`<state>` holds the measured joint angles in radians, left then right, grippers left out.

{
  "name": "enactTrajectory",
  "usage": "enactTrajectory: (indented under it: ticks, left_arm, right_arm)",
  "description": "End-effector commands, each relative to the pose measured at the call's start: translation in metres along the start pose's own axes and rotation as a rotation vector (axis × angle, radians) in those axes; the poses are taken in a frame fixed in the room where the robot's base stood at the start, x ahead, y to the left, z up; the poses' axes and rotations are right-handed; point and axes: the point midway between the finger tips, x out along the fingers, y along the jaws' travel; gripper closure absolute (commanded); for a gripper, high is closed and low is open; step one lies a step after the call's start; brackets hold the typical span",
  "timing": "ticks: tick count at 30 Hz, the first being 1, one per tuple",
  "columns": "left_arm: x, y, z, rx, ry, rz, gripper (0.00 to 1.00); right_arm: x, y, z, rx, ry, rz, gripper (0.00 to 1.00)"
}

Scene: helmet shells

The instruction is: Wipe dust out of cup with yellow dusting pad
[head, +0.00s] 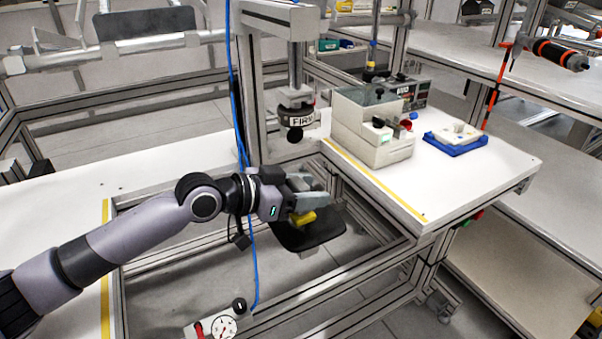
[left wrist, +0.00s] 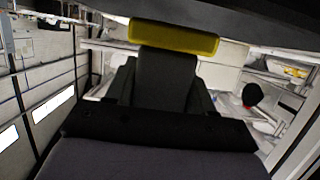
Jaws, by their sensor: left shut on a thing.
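My left gripper (head: 308,199) is in the middle of the head view, reaching in from the left. It is shut on the yellow dusting pad (head: 303,218), which sticks out below the fingers. The pad also shows in the left wrist view (left wrist: 172,38) as a yellow bar across the gripper's front. A dark, rounded piece (head: 318,236) lies just under and behind the pad in the head view. I cannot tell whether it is the cup, or whether the pad touches it. No dust can be made out. My right gripper is not in view.
A press column with a black-and-silver head (head: 296,110) stands just behind the gripper. A beige machine (head: 372,128) and a blue tray (head: 455,144) are on the white table at right. A blue hose (head: 250,250) hangs beside my left wrist.

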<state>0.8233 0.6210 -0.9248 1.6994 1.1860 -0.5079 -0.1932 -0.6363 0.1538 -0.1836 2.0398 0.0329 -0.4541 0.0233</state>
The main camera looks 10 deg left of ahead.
Motion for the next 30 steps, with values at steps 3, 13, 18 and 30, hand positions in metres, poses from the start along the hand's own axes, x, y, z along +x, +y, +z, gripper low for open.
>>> enactTrajectory:
  ticks: [3, 13, 18, 30]
  left_arm:
    - [-0.001, 0.013, -0.006, -0.002, -0.001, 0.002, 0.83]
    - [-0.002, 0.046, -0.006, -0.003, 0.000, 0.002, 0.83]
    - [-0.002, 0.063, -0.007, -0.004, 0.002, 0.002, 0.83]
    - [-0.001, 0.103, -0.004, -0.003, 0.001, 0.001, 0.83]
  right_arm:
    - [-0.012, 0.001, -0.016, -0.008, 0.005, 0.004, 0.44]
    - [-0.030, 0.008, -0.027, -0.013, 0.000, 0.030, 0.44]
    - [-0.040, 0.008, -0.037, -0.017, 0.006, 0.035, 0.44]
    - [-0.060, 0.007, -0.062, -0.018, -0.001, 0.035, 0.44]
